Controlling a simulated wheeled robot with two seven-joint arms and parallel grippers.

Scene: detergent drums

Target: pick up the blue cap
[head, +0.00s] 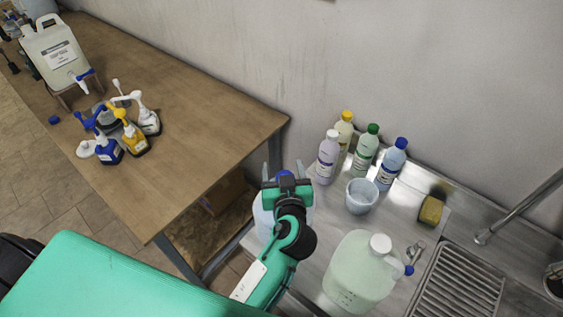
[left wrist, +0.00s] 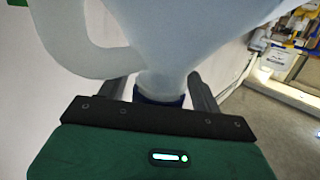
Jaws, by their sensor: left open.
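A blue cap (head: 284,174) shows at my left gripper (head: 283,168) in the head view, above a pale translucent jug (head: 262,219) mostly covered by my arm. In the left wrist view, a dark blue cap (left wrist: 160,98) sits on the neck of a pale jug (left wrist: 165,40). My left gripper (left wrist: 160,86) is open, one finger on each side of the neck and cap; contact cannot be told. Another small blue cap (head: 54,120) lies on the wooden table at the left. My right gripper is not in view.
Several bottles (head: 364,154), a white cup (head: 361,196), a sponge (head: 432,210) and a greenish jug (head: 362,272) stand on the steel counter (head: 312,270). Pump bottles (head: 130,138) and a white canister (head: 55,55) stand on the wooden table (head: 200,120).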

